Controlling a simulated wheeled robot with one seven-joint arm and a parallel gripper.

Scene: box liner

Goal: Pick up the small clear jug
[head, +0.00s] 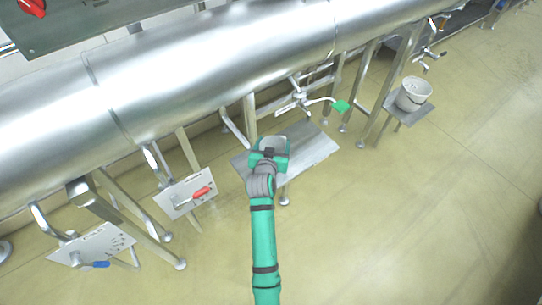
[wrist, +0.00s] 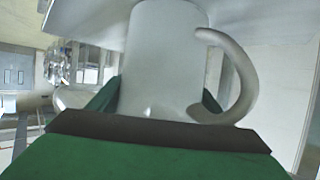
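The small jug (wrist: 163,60) looks pale grey and cloudy in the wrist view, with a curved handle (wrist: 243,72) on its right side. My gripper (wrist: 160,105) has its green fingers on either side of the jug's lower part, with the jug filling the gap. I cannot tell whether the fingers press on it. In the head view my gripper (head: 270,150) is over the metal shelf, and the jug (head: 274,142) shows as a pale shape between the fingers. Whether the jug rests on the shelf or is lifted is hidden.
The metal shelf (head: 315,150) sits below a long steel tank (head: 210,60) on legs. A white bucket (head: 413,94) stands on a small shelf at right. Open floor lies in front.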

